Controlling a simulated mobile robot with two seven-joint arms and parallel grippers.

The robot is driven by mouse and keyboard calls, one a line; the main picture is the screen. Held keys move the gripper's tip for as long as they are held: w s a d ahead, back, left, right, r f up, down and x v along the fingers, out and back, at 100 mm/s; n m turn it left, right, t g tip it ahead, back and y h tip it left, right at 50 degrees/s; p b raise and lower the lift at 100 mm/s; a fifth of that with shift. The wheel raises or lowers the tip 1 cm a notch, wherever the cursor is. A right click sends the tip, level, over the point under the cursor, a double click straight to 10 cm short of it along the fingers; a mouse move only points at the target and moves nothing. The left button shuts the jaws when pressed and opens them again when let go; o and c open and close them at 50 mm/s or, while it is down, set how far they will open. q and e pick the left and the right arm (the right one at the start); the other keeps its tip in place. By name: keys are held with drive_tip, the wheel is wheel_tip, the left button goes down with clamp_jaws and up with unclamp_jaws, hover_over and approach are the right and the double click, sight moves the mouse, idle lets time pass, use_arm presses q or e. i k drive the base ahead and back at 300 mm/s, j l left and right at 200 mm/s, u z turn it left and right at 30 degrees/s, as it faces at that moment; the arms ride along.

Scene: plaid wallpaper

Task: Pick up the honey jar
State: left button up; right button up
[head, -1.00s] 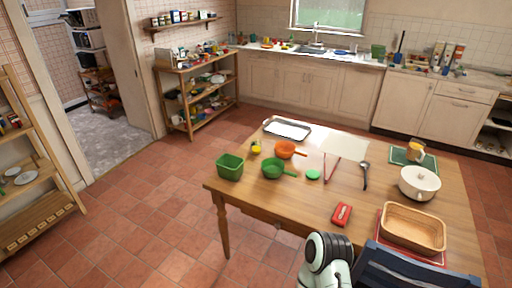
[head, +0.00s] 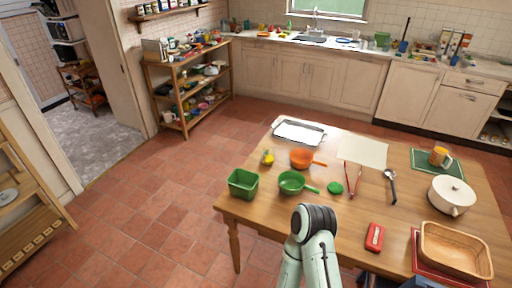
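I cannot make out a thing that is surely the honey jar. A small amber container (head: 440,156) with what looks like a handle stands on a green mat (head: 425,168) at the back right of the wooden table (head: 350,215). A small yellow item (head: 268,157) stands near the table's left side; it is too small to identify. A pale arm link of mine with a dark joint rises at the bottom middle, in front of the table's near edge. Neither gripper shows.
On the table are a green tub (head: 242,183), a green pan (head: 291,182), an orange pan (head: 302,158), a metal tray (head: 318,142), a white pot (head: 451,195), a wooden basket (head: 428,255) and a red item (head: 375,238). Open tiled floor (head: 150,220) lies to the left.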

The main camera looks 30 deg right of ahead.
sight(268, 153)
drive_tip(key=i+j, duration=0.15)
drive_tip(key=i, duration=0.65)
drive_tip(key=i+j, duration=0.15)
drive_tip(key=i, duration=0.65)
drive_tip(key=i+j+z, duration=0.15)
drive_tip(key=i, duration=0.25)
drive_tip(key=i+j+z, duration=0.2)
drive_tip(key=i, duration=0.2)
drive_tip(key=i+j+z, duration=0.15)
drive_tip(key=i, duration=0.25)
